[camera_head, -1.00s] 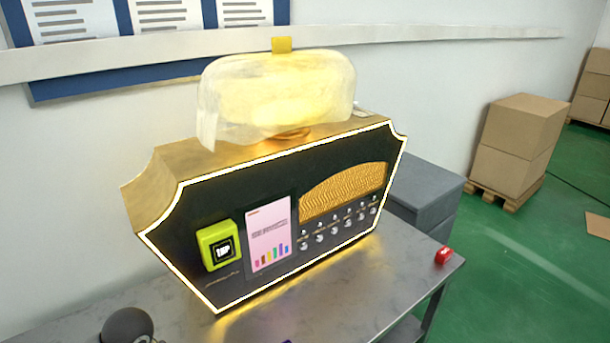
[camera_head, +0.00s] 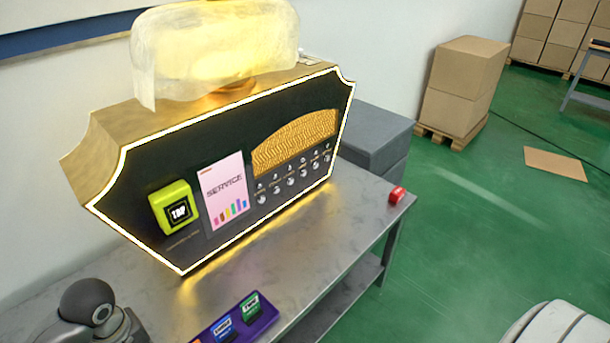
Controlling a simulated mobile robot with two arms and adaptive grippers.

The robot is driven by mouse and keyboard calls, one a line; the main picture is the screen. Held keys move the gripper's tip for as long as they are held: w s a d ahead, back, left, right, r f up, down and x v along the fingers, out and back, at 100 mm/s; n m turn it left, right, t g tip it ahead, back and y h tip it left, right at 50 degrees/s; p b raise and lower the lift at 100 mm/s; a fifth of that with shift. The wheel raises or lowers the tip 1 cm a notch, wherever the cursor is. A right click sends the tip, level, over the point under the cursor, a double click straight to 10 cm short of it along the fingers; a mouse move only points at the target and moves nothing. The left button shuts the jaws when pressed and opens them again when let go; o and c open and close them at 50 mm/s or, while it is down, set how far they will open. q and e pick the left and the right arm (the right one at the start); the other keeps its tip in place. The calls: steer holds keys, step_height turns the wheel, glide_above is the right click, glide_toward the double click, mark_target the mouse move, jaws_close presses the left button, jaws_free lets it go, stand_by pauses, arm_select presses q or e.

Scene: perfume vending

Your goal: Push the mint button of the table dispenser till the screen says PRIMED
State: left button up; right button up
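The table dispenser (camera_head: 150,160) is a black-fronted, gold-sided cabinet with a glowing edge, standing on a grey metal table (camera_head: 330,245). Its pink screen (camera_head: 222,190) reads SERVICE above several coloured bars. The marks are too small to read, so I cannot tell which button is mint. Neither gripper's fingers show. A dark rounded part at the lower left and a white ribbed part at the lower right may be my arms.
A yellow-green TAP box (camera_head: 175,207) is on the dispenser's left front. A purple tray (camera_head: 262,322) with coloured cards lies at the table's front. A small red object (camera_head: 397,194) sits near the right edge.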

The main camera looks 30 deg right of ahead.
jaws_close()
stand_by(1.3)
